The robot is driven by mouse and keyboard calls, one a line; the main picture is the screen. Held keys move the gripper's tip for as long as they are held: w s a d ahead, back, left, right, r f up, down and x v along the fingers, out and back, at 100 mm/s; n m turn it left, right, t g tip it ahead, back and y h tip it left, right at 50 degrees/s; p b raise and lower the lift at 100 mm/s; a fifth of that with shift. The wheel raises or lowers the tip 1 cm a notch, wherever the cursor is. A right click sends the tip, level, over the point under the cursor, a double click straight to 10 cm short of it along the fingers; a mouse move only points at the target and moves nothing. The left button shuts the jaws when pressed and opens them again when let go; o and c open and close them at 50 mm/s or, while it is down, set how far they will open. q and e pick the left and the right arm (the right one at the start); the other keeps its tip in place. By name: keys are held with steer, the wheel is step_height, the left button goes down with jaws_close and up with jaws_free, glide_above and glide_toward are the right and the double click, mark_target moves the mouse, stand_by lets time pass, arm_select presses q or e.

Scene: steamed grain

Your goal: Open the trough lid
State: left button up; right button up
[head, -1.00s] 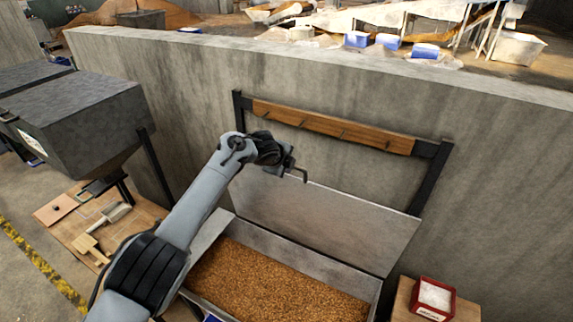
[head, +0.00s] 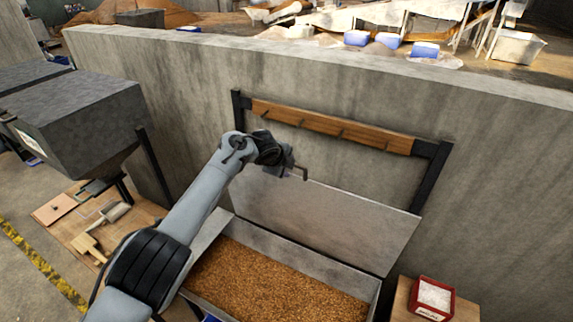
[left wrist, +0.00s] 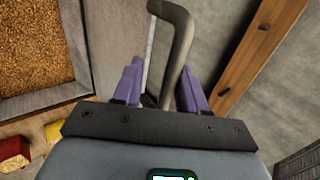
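The trough (head: 213,237) is open and full of brown grain (head: 270,280). Its grey lid (head: 330,220) stands raised along the back side, leaning toward the concrete wall. A bent metal handle (head: 303,173) sticks out at the lid's upper left; in the left wrist view the handle (left wrist: 178,55) passes between my purple fingers. My left gripper (head: 286,163) is at the lid's top edge. Its fingers (left wrist: 160,68) are spread, with gaps beside the handle. My right gripper is in neither view.
A wooden rail with pegs (head: 330,125) on a black frame is close behind the lid. A grey hopper (head: 80,120) stands left, above a wooden board with a scoop (head: 108,214). A red box (head: 433,297) sits right of the trough.

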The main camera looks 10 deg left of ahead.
arm_select(q)
steer(key=b+v, duration=0.2)
steer(key=v, duration=0.8)
steer(key=shift+s+r+b, duration=0.25)
steer(key=shift+r+b, duration=0.05)
steer(key=shift+a+f, duration=0.1)
